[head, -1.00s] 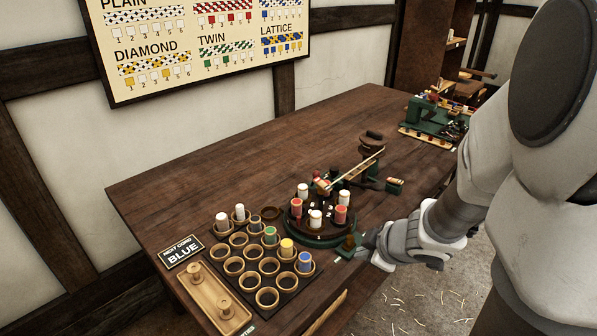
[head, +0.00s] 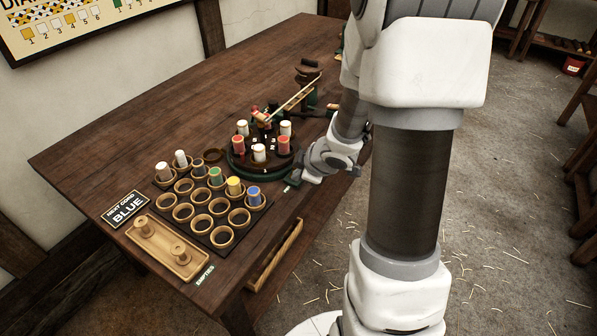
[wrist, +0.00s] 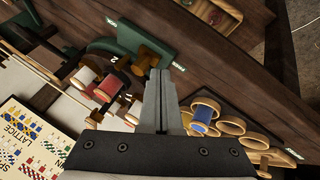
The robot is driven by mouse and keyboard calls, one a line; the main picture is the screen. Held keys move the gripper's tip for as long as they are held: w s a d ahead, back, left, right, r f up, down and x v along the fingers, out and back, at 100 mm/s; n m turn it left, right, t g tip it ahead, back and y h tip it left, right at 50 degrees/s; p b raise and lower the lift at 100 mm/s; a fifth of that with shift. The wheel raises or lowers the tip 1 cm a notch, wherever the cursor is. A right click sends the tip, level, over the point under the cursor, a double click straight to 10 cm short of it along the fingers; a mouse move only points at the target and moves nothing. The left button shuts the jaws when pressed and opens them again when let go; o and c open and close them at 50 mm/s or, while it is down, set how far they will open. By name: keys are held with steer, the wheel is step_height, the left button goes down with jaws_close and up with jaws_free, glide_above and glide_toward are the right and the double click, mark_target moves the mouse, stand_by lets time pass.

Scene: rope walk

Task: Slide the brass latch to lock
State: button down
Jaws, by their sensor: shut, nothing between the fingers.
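The brass latch knob (wrist: 146,60) stands on a green plate (wrist: 122,36) at the edge of the round carrier base in the wrist view. The plate has a small label near each end, too small to read. My gripper (wrist: 160,72) is shut and empty, its fingertips close beside the knob; I cannot tell whether they touch it. In the head view my gripper (head: 292,181) is at the near right side of the round base (head: 245,172), and its wrist hides most of the latch there.
A rack of wooden cups (head: 222,236) with several spools stands left of the base. A sign reading BLUE (head: 126,207) and a wooden tray (head: 190,265) lie at the table's near left.

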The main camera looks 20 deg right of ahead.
steer(key=shift+w+d, duration=0.2)
steer(key=shift+w, duration=0.15)
steer(key=shift+w+d+r+p, duration=0.15)
steer(key=shift+d+p, duration=0.1)
steer(key=shift+p, duration=0.05)
steer(key=shift+w+d+p, duration=0.45)
steer(key=shift+d+p, duration=0.15)
steer(key=shift+d, duration=0.05)
steer(key=shift+w+d+p, duration=0.4)
steer(key=shift+d+p, duration=0.15)
steer(key=shift+d, duration=0.05)
steer(key=shift+w+d, duration=0.25)
steer(key=shift+d, duration=0.2)
steer(key=shift+s+f, duration=0.1)
steer(key=shift+f, duration=0.1)
